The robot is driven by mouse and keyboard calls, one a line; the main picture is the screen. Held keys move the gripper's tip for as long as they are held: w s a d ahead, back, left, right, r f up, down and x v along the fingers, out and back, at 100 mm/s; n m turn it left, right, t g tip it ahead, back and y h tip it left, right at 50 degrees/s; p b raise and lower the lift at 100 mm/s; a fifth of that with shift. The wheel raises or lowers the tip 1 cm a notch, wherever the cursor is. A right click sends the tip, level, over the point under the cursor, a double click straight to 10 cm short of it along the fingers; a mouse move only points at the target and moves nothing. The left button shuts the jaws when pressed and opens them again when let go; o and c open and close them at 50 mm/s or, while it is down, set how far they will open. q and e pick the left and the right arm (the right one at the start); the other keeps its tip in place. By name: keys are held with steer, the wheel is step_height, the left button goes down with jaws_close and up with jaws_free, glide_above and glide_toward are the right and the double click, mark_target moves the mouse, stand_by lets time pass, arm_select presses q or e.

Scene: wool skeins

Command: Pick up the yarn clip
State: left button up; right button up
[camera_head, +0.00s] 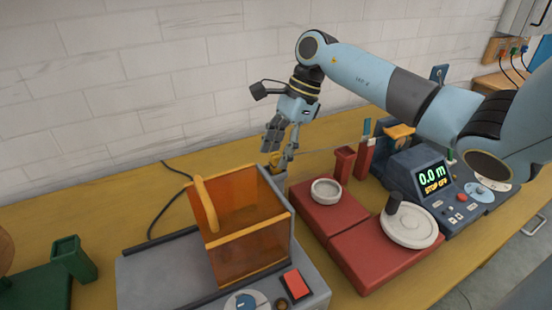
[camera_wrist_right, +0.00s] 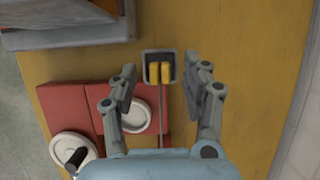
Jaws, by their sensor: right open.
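The yarn clip (camera_wrist_right: 160,73) looks like a small yellow two-pronged piece. It sits in a dark grey square holder (camera_wrist_right: 147,72) on the wooden table. In the head view the clip (camera_head: 276,159) shows as a bit of yellow below the right gripper, partly hidden by the fingers. My right gripper (camera_head: 281,147) points down above it, open and empty. In the wrist view its two fingers (camera_wrist_right: 161,90) stand on either side of the clip's line, apart from it. My left gripper is not in view.
An orange see-through bin (camera_head: 247,245) on a grey machine stands close at the left of the holder. Red bases (camera_head: 350,255) with a white bowl (camera_head: 326,191) and a white wheel (camera_head: 408,226) lie in front. A console (camera_head: 433,185) is at the right. The wall is behind.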

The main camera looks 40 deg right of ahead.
steer(key=shift+x, duration=0.85)
steer(key=c, duration=0.9)
steer(key=shift+r, duration=0.1)
steer(key=shift+c, duration=0.2)
